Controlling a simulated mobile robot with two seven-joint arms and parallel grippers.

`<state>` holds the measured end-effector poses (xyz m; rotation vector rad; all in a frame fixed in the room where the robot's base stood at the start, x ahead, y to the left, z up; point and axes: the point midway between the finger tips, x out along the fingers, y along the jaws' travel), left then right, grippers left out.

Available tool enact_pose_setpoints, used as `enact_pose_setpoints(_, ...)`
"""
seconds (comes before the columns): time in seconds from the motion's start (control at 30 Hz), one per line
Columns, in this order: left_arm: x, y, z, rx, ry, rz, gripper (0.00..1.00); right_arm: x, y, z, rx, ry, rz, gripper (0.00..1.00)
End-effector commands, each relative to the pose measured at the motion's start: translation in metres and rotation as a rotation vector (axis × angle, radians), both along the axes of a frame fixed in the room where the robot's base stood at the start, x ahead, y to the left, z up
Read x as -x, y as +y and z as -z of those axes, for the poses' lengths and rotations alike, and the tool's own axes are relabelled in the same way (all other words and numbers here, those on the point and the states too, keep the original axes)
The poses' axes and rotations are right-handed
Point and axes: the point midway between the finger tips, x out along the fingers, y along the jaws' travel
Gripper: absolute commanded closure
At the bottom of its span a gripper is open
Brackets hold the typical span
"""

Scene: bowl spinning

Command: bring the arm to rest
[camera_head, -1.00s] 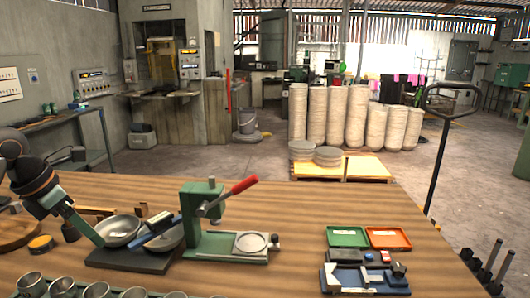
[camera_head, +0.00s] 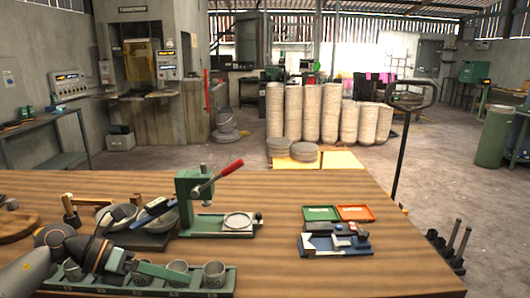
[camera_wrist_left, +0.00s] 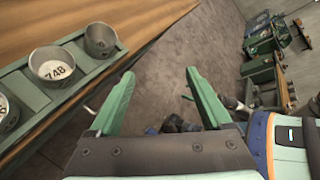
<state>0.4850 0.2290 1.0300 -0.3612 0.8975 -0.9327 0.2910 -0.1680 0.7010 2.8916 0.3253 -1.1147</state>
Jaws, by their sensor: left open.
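My left arm comes in at the lower left of the head view. Its left gripper (camera_head: 185,276) is at the table's front, over or just in front of a green rack (camera_head: 222,285) of metal cups. In the left wrist view the green fingers of the left gripper (camera_wrist_left: 160,82) are spread apart, with nothing between them; floor shows beyond. My right gripper is not in view.
A green press (camera_head: 195,200) with a red lever stands behind the rack. Metal bowls (camera_head: 118,216) rest by a dark base to its left. A green tray (camera_head: 320,213), an orange tray (camera_head: 355,212) and a blue fixture (camera_head: 333,245) lie to the right. The table's right front is clear.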

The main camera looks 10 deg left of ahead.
Motion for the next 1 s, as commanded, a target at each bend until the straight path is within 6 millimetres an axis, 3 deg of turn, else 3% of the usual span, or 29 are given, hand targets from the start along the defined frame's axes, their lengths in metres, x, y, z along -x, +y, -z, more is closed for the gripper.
enact_pose_setpoints(0.03, 0.006, -0.03, 0.005, 0.16, 0.05, -0.016, 0.18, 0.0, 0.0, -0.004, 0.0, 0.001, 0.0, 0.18)
enact_pose_setpoints(0.1, 0.009, -0.059, 0.006, 0.381, 0.121, -0.075, 0.18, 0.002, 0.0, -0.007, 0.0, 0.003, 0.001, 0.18)
enact_pose_setpoints(0.2, 0.01, -0.082, 0.008, 0.681, 0.255, -0.21, 0.18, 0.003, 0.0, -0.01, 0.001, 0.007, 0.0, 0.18)
enact_pose_setpoints(0.33, 0.007, -0.084, 0.029, 1.032, 0.478, -0.469, 0.18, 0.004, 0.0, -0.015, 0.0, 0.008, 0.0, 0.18)
enact_pose_setpoints(0.47, 0.014, -0.067, 0.081, 1.319, 0.746, -0.808, 0.18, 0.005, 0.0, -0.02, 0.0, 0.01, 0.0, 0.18)
enact_pose_setpoints(0.57, 0.038, -0.053, 0.14, 1.48, 0.978, -1.114, 0.18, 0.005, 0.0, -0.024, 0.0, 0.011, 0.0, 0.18)
enact_pose_setpoints(0.7, 0.098, -0.046, 0.222, 1.599, 1.282, -1.526, 0.18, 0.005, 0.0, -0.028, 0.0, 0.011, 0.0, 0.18)
enact_pose_setpoints(0.83, 0.152, -0.052, 0.269, 1.62, 1.484, -1.798, 0.18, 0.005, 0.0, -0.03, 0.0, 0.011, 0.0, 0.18)
enact_pose_setpoints(1.0, 0.193, -0.06, 0.295, 1.609, 1.618, -1.974, 0.18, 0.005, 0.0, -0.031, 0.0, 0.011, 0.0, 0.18)
